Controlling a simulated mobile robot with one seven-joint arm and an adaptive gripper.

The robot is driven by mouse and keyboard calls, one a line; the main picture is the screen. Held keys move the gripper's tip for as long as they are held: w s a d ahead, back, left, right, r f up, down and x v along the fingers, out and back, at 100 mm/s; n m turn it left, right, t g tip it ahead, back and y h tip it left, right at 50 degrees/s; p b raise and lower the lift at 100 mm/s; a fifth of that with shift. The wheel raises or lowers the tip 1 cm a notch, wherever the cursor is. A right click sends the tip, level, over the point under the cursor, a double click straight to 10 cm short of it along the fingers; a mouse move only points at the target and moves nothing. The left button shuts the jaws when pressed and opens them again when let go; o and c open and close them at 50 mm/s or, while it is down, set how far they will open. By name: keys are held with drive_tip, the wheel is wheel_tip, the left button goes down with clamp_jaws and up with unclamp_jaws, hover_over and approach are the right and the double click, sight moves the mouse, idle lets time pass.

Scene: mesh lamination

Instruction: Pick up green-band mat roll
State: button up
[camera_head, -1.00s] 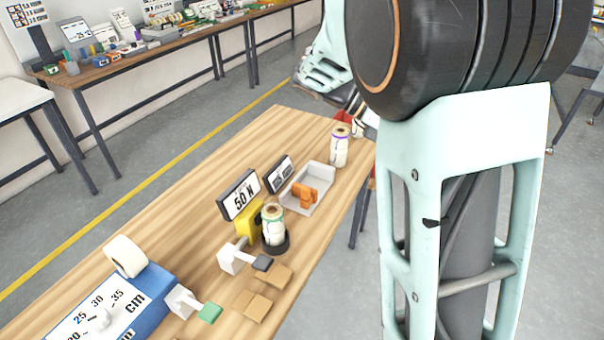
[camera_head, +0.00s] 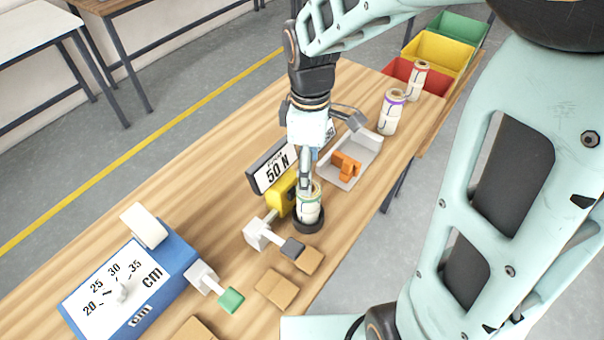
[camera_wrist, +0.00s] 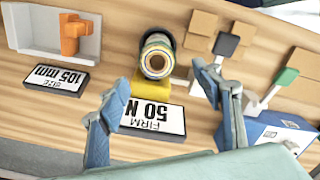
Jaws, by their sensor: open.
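The green-band mat roll (camera_head: 309,207) is a cream roll standing upright in a black round holder beside a yellow block. In the wrist view the roll (camera_wrist: 157,62) is seen nearly end-on, with its round hollow end towards the camera. My gripper (camera_head: 304,168) is above the roll, pointing down, and partly overlaps its top in the head view. In the wrist view my gripper (camera_wrist: 155,88) is open and empty, with one finger to either side of the roll's column. Whether the fingers are level with the roll cannot be told.
A "50 N" sign (camera_head: 270,168) stands close behind the roll. A grey tray with an orange block (camera_head: 346,165) is to the right. A purple-band roll (camera_head: 391,111) stands farther right. A blue measuring box (camera_head: 130,285) is at left. Brown pads (camera_head: 276,288) lie in front.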

hover_over(308, 205)
drive_tip(key=w, duration=0.2)
wheel_tip(308, 205, down, 5)
drive_tip(key=shift+f, duration=0.2)
drive_tip(key=shift+w+d+f+p, duration=0.1)
drive_tip(key=shift+w+f+p, duration=0.1)
drive_tip(key=shift+f, duration=1.15)
drive_tip(key=shift+w+d+f+p, duration=0.1)
drive_tip(key=shift+w+f, duration=0.05)
drive_tip(key=shift+f, duration=1.15)
drive_tip(key=shift+a, duration=0.1)
drive_tip(key=c, duration=1.5)
drive_tip(key=shift+c, duration=0.2)
drive_tip(key=shift+r, duration=0.15)
